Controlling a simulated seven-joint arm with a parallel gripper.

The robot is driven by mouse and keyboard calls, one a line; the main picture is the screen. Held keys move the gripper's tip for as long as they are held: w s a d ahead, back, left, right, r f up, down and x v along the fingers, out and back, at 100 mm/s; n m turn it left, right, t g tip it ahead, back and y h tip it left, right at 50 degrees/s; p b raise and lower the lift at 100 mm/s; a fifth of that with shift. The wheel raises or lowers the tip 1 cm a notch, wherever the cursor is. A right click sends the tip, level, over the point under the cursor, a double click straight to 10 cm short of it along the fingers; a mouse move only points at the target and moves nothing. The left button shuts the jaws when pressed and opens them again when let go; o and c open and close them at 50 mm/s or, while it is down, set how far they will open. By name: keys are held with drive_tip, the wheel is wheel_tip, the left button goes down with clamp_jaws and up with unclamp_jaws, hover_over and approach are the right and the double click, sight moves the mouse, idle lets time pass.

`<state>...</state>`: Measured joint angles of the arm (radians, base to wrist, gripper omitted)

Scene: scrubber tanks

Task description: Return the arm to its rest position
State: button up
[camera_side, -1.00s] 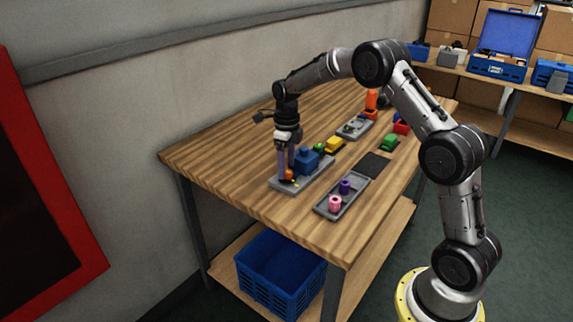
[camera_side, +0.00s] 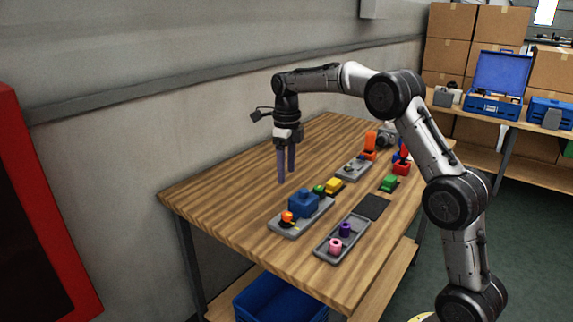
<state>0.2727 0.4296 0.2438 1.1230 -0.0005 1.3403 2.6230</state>
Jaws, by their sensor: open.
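My gripper (camera_side: 287,180) is open and empty. It points straight down and hangs above the left half of the wooden table (camera_side: 240,201). Its two fingers are apart with nothing between them. Behind and left of the blue block, it is clear of the trays. A grey tray (camera_side: 318,217) below it holds a blue block (camera_side: 303,204) and a small orange piece (camera_side: 287,217), both clear of my fingers.
A second grey tray (camera_side: 327,251) holds a pink piece (camera_side: 335,246) and a purple piece (camera_side: 346,229). Yellow (camera_side: 333,185), green (camera_side: 389,183) and red (camera_side: 401,168) pieces stand farther back. A dark flat pad (camera_side: 374,207) lies near the right edge. The table's left part is bare.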

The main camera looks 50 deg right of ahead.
drive_tip(key=shift+r, duration=0.6)
